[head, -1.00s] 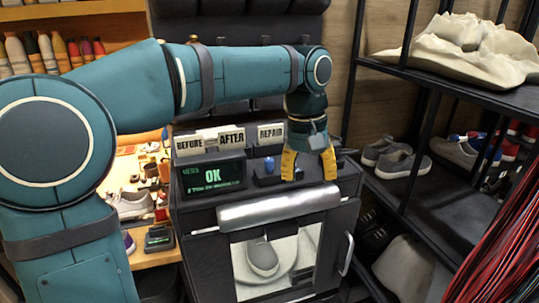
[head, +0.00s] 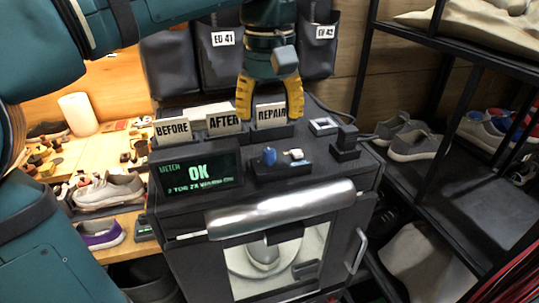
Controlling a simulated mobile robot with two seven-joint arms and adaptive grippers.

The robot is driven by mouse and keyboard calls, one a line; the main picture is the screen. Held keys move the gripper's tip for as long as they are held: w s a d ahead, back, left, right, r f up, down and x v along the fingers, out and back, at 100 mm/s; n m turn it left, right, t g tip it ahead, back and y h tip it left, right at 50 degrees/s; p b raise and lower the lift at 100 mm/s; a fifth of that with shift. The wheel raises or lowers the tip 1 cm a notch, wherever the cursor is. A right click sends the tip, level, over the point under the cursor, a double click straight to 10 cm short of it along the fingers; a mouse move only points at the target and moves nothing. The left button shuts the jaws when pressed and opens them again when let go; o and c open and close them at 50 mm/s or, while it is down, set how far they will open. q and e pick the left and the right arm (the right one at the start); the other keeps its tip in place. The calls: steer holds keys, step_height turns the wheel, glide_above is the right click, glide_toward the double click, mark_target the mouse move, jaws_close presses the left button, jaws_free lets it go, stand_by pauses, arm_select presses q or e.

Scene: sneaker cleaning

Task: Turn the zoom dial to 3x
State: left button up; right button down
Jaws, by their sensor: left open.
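A small black control box (head: 283,172) sits on top of the dark cabinet, with a blue knob (head: 269,156) and a small white control (head: 296,154) on it. I cannot make out any zoom marks, so I cannot tell for sure which is the zoom dial. My left gripper (head: 270,112), with yellow fingers, points down, open, above and behind the box. The REPAIR card (head: 271,116) shows between its fingers; I cannot tell whether they touch it. My right gripper is out of view.
BEFORE (head: 173,130) and AFTER (head: 223,122) cards stand left of REPAIR. A square frame (head: 323,126) and black block (head: 345,143) stand right. A silver bar (head: 280,208) crosses the cabinet front above a window with a shoe inside. Shoe shelves are at right.

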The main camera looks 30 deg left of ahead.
mark_target(270, 150)
arm_select(q)
step_height(270, 150, down, 9)
steer(key=shift+r+b, duration=0.2)
steer(key=shift+b, duration=0.75)
steer(key=shift+w, duration=0.1)
steer(key=shift+c, duration=0.4)
jaws_close()
